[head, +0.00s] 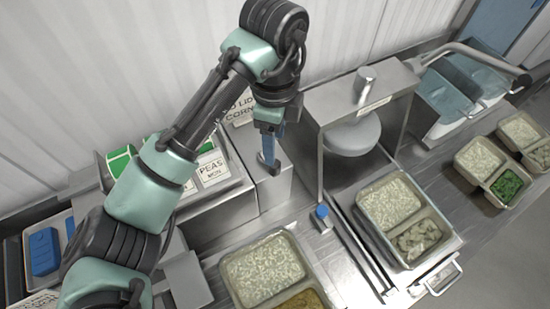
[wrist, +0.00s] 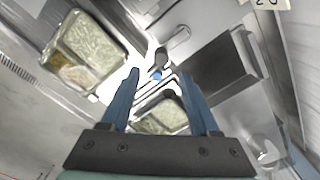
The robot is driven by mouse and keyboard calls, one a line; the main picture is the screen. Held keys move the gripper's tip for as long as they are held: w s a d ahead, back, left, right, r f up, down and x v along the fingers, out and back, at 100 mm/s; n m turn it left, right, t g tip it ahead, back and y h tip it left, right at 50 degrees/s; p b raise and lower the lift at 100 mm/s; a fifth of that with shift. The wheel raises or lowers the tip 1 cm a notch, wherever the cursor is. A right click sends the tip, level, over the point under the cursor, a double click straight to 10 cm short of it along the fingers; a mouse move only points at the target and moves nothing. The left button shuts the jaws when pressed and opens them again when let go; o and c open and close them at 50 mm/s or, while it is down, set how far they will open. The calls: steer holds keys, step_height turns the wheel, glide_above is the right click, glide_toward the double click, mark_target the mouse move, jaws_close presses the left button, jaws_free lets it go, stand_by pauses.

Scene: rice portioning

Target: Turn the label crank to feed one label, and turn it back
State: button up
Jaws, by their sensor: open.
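A grey metal box (head: 258,160) stands left of the hopper stand in the head view. A small dark knob (head: 272,170), apparently the crank's handle, shows at its front, just below my gripper (head: 269,145). In the wrist view, the dark knob (wrist: 161,57) shows near a rounded metal bar (wrist: 178,40). My gripper (wrist: 160,74) has its two blue fingers spread wide and nothing held. The knob appears in the gap between the fingers, towards their tips; I cannot tell its depth or whether they touch. No fed label is clearly visible.
The hopper stand (head: 318,150) rises close to the right. A filled tray (head: 392,215) lies below it; another tray (head: 262,272) is nearer.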

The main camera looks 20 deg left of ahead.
mark_target(275, 164)
step_height(275, 164, down, 9)
steer(key=shift+w+r+p, duration=0.1)
steer(key=shift+p, duration=0.2)
jaws_close()
stand_by(0.3)
